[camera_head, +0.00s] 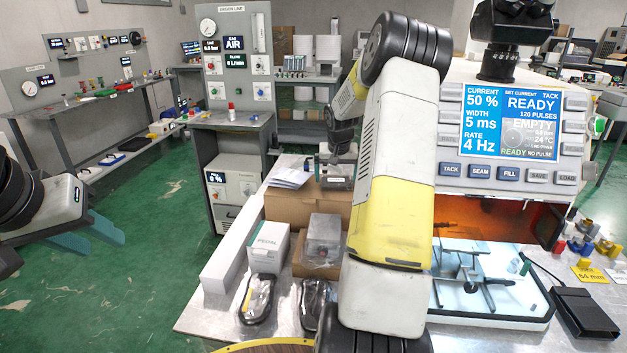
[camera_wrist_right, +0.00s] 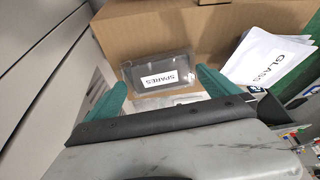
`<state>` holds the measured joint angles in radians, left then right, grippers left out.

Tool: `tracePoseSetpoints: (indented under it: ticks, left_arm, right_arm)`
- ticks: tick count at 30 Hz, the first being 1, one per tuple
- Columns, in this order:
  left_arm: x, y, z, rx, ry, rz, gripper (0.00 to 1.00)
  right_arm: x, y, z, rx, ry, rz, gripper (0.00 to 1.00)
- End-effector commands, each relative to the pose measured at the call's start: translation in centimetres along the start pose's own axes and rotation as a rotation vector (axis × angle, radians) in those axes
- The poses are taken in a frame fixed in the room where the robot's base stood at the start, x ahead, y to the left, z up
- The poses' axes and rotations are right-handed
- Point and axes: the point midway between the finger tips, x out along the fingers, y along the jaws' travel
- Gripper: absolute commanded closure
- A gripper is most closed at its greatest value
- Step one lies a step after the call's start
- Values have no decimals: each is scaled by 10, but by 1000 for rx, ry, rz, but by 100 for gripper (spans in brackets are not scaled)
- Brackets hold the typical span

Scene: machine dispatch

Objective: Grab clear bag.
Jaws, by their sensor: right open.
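Two clear bags with dark contents lie on the metal table in the head view, one at the left (camera_head: 257,299) and one beside it (camera_head: 313,303), partly hidden by my right arm. In the right wrist view, a grey, see-through-looking pack labelled SPARES (camera_wrist_right: 145,79) lies by a cardboard box; I cannot tell if it is a bag or a case. My right gripper (camera_wrist_right: 162,94) is open, its teal fingers on either side of the pack, apparently without gripping it. My left gripper (camera_head: 92,238) is off to the left over the floor, away from the bags, its opening unclear.
Cardboard boxes (camera_head: 292,206), a white carton (camera_head: 268,249) and a grey box (camera_head: 323,234) crowd the table (camera_head: 207,317). Papers labelled GLASS (camera_wrist_right: 265,58) lie beside the pack. The welding machine (camera_head: 512,190) stands at right. Green floor is open at left.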

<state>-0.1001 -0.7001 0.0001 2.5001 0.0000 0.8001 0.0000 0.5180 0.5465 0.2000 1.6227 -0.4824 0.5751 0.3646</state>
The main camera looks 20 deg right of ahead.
Motion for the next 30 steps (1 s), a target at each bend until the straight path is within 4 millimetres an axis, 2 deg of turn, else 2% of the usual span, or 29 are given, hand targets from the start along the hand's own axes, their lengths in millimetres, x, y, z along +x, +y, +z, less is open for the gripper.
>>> tracePoseSetpoints:
  ticks: [3, 11, 18, 19, 26, 30]
  left_arm:
    - [0, 0, 0, 0, 0, 0, 64]
    - [0, 0, 0, 0, 0, 0, 64]
    - [0, 0, 0, 0, 0, 0, 64]
    - [0, 0, 0, 0, 0, 0, 64]
    - [0, 0, 0, 0, 0, 0, 64]
    - [0, 0, 0, 0, 0, 0, 64]
  right_arm:
    - [12, 0, -1, 0, 2, -1, 0]
    - [14, 0, -1, 1, 3, 0, 0]
    - [14, 0, -1, 0, 2, 0, 45]
    - [14, 0, -1, 0, 3, 0, 48]
    - [12, 0, -2, 0, 3, 0, 48]
    - [-2, 0, -8, 1, 6, 0, 48]
